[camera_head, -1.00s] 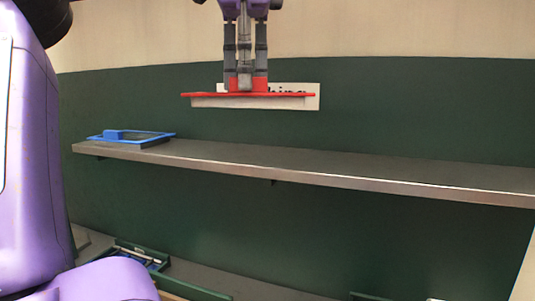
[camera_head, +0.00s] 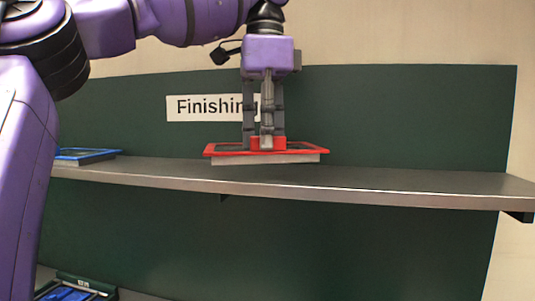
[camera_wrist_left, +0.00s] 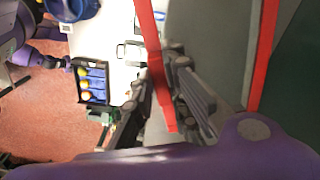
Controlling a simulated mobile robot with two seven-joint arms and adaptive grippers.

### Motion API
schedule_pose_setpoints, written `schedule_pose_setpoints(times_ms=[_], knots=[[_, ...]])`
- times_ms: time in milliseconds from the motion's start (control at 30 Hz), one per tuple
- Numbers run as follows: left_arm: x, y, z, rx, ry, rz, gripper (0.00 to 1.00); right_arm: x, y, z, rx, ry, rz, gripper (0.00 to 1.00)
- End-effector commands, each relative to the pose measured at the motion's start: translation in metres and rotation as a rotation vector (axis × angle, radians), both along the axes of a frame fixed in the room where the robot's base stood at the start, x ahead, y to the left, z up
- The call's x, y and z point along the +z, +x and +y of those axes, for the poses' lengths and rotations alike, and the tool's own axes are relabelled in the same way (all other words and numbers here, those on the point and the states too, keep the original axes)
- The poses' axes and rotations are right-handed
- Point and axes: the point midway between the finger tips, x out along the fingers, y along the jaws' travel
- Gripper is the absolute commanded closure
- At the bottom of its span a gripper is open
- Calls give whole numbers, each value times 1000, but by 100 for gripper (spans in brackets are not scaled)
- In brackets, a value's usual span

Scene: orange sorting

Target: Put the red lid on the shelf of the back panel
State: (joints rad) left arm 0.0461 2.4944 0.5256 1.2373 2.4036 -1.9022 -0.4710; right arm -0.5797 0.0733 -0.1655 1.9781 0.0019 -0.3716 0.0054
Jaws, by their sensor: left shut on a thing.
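The red lid (camera_head: 222,149) has a red rim, a grey underside and a red handle on top. My left gripper (camera_head: 265,140) points down and is shut on the handle. The lid is roughly level, low over the grey shelf (camera_head: 410,190) of the dark green back panel (camera_head: 410,115). I cannot tell whether it touches the shelf. In the left wrist view, the fingers of my left gripper (camera_wrist_left: 163,108) close on the handle, and the red lid's rim (camera_wrist_left: 263,55) shows at the right.
A blue lid (camera_head: 85,154) lies on the shelf's left part. A "Finishing" sign (camera_head: 200,107) is on the panel behind. The shelf right of the red lid is clear. A dark crate (camera_wrist_left: 94,82) with orange and blue contents shows below in the wrist view.

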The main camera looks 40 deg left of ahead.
Motion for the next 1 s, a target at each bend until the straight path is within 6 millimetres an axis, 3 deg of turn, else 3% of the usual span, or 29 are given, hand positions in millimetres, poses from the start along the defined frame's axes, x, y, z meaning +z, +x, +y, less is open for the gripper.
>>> schedule_pose_setpoints(times_ms=[200,600,633,733,1000], knots=[[-29,1,0,-1,1,2,100,-2,-6,1,5,1,16,60],[-36,2,0,0,0,2,100,-5,-10,1,17,-3,25,60],[-36,2,0,0,0,2,82,-4,-10,0,17,-4,25,60],[-35,2,0,0,0,2,69,-4,-10,-1,16,-6,24,60],[-35,2,0,0,0,2,68,-4,-9,-2,11,-6,23,60]])
